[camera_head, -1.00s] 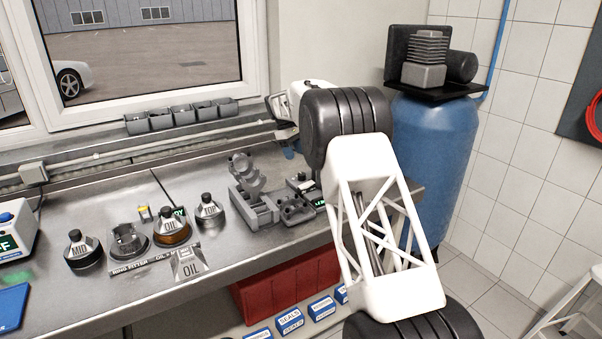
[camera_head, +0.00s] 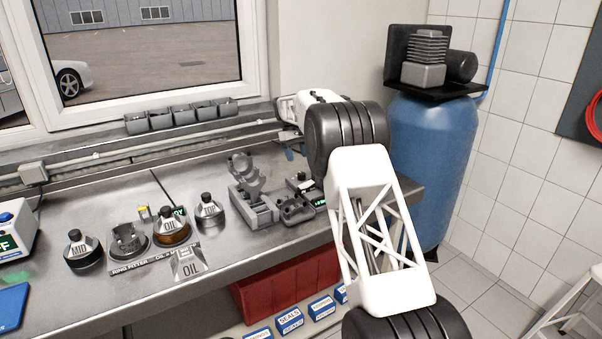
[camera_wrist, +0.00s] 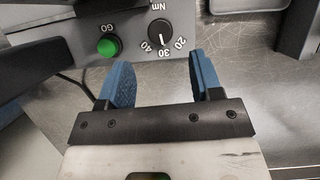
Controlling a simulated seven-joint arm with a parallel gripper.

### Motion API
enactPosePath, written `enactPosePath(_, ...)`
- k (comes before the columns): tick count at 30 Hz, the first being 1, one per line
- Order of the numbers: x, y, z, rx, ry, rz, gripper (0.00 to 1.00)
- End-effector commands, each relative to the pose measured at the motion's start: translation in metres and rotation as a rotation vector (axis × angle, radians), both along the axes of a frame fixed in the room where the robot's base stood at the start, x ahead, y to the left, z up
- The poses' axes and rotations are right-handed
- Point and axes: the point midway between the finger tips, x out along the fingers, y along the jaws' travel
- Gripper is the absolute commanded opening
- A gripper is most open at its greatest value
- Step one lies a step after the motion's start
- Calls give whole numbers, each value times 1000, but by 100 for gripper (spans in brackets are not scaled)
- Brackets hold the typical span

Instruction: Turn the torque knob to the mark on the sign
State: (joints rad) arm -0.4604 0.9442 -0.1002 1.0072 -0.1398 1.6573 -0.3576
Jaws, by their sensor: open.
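The black torque knob (camera_wrist: 154,33) is in the wrist view on a grey panel. The figures 20, 30 and 40 are around its near side and "Nm" is above it. Its white pointer line appears to point down, close to the 30. My gripper (camera_wrist: 161,68) is open. Its two blue fingers are apart, below the knob in the picture, with nothing between them. In the head view my gripper (camera_head: 290,153) is at the back of the bench, with its fingers partly hidden. I cannot make out a sign showing a torque mark.
A green GO button (camera_wrist: 108,47) is left of the knob. A small device with a green display (camera_head: 303,184) and a grey fixture (camera_head: 255,205) stand on the bench. Several bottles stand further left. A blue tank (camera_head: 435,150) is close to my arm on the right.

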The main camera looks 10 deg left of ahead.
Motion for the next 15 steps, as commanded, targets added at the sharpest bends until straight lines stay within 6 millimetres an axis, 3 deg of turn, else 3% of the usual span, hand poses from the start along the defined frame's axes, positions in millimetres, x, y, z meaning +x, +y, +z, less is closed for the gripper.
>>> enactPosePath(15,-15,-16,-51,-1,1,0,59)
